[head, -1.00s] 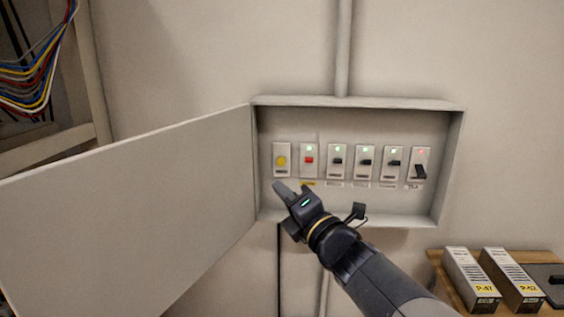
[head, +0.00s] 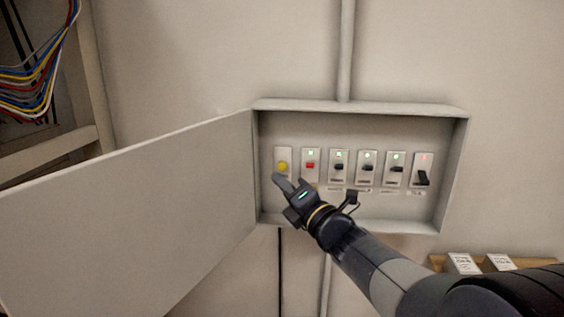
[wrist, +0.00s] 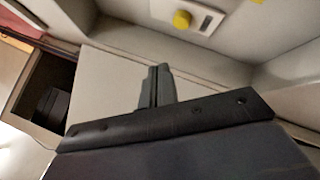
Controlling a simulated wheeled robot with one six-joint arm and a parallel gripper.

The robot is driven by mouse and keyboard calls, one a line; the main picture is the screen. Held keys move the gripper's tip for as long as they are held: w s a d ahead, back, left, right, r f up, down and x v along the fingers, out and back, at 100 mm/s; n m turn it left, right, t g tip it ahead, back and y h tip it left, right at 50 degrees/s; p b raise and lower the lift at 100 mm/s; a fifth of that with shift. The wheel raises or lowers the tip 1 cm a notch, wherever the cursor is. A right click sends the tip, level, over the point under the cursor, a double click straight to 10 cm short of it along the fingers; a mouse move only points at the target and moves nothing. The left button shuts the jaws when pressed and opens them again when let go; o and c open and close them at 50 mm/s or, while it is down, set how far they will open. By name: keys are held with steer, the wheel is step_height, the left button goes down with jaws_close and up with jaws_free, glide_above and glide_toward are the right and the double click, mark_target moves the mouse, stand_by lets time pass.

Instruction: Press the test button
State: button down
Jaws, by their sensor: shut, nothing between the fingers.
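A wall box (head: 264,190) with its door (head: 130,215) swung open to the left holds a row of modules. The leftmost module carries a round yellow button (head: 282,167), which also shows in the wrist view (wrist: 182,19) on its pale plate. Beside it is a module with a red switch (head: 310,165) and a green light. My gripper (head: 277,178) is shut and empty. In the head view its tips are just below the yellow button and overlap the lower part of that plate. In the wrist view the fingertips (wrist: 160,68) appear below the button, with a gap between.
Several black-levered breakers stand to the right; the last lever (head: 422,177) hangs down under a red light. The box's bottom lip (head: 400,226) lies under the gripper. Coloured cables (head: 40,85) hang at upper left. A wooden shelf with labelled units (head: 464,263) is at lower right.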

mark_target(282, 166)
steer(key=shift+w+d, duration=0.2)
steer(key=shift+w, duration=0.8)
steer(key=shift+w+d, duration=0.2)
steer(key=shift+w, duration=0.8)
steer(key=shift+b, duration=0.35)
steer(key=shift+w, duration=0.4)
steer(key=shift+w+d+b, duration=0.15)
steer(key=shift+w+b, duration=0.2)
steer(key=shift+b, duration=0.05)
stand_by(0.6)
steer(key=shift+s, duration=0.15)
steer(key=shift+s+b, duration=0.65)
